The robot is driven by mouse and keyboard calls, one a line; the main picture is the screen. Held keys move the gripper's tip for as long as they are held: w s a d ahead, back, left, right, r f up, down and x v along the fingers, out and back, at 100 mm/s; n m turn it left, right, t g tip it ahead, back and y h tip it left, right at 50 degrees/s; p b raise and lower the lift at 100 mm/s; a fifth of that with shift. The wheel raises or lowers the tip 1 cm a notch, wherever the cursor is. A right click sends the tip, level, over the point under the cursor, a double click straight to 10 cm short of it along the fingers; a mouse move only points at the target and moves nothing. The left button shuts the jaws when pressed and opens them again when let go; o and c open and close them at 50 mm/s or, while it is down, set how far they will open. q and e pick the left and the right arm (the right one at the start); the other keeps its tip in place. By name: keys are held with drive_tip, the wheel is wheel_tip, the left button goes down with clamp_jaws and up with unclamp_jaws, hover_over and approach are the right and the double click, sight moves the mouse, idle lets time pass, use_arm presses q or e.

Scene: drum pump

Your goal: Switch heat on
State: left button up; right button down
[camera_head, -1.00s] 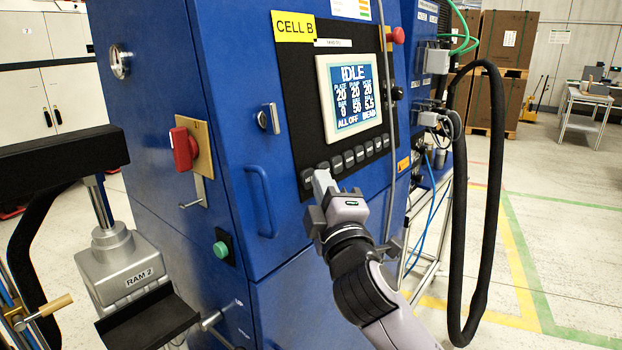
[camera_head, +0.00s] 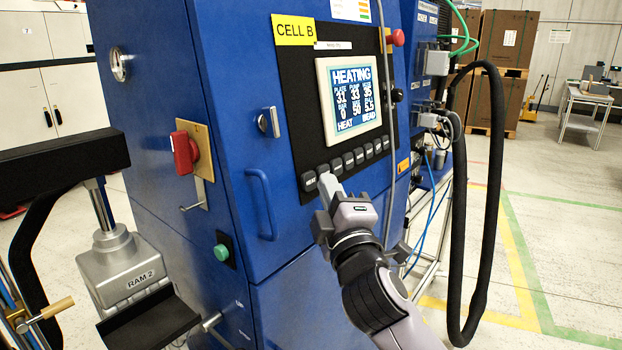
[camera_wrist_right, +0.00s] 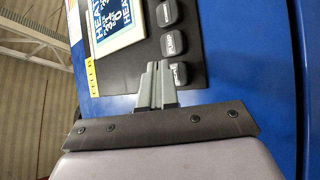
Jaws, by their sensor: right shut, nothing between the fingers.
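The blue CELL B cabinet (camera_head: 235,120) carries a black control panel (camera_head: 300,110) with a screen (camera_head: 349,94). The screen reads HEATING at the top and HEAT and BEAD at the bottom. A row of dark buttons (camera_head: 348,160) runs below it. My right gripper (camera_head: 326,186) is shut and empty, its fingertips in front of the row's left end. In the right wrist view, the closed fingers (camera_wrist_right: 155,85) lie beside the end button (camera_wrist_right: 179,74); I cannot tell whether they touch it. My left gripper is not in view.
A red rotary switch (camera_head: 184,150), a blue door handle (camera_head: 262,203) and a green button (camera_head: 221,252) are on the cabinet. A RAM 2 unit (camera_head: 128,270) stands at the left. A thick black hose (camera_head: 487,200) hangs at the right.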

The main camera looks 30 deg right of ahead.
drive_tip(key=shift+s+d, duration=0.1)
drive_tip(key=shift+s, duration=0.05)
drive_tip(key=s, duration=0.1)
drive_tip(key=s+d+p, duration=0.1)
drive_tip(key=s, duration=0.1)
drive_tip(key=s+r, duration=0.1)
drive_tip(key=shift+s+d, duration=0.15)
drive_tip(key=shift+d, duration=0.25)
idle(0.7)
drive_tip(key=s+a+f+m+g+y+p, duration=0.1)
drive_tip(key=a+f+m+g+y, duration=0.15)
drive_tip(key=f, duration=0.85)
drive_tip(key=s+a+f+m+g+y+p, duration=0.1)
drive_tip(key=a+f+g+y, duration=0.15)
drive_tip(key=f, duration=0.85)
drive_tip(key=s+a+f+m+g+y, duration=0.1)
drive_tip(key=s+a+f+m+g, duration=0.1)
drive_tip(key=s+f, duration=0.5)
drive_tip(key=s+a+f+m+g+y+p, duration=0.1)
drive_tip(key=s+f+m, duration=0.4)
drive_tip(key=f, duration=0.5)
drive_tip(key=shift+s+a+f+g+y, duration=0.3)
drive_tip(key=shift+s+a+g, duration=0.55)
drive_tip(key=shift+s+g, duration=0.2)
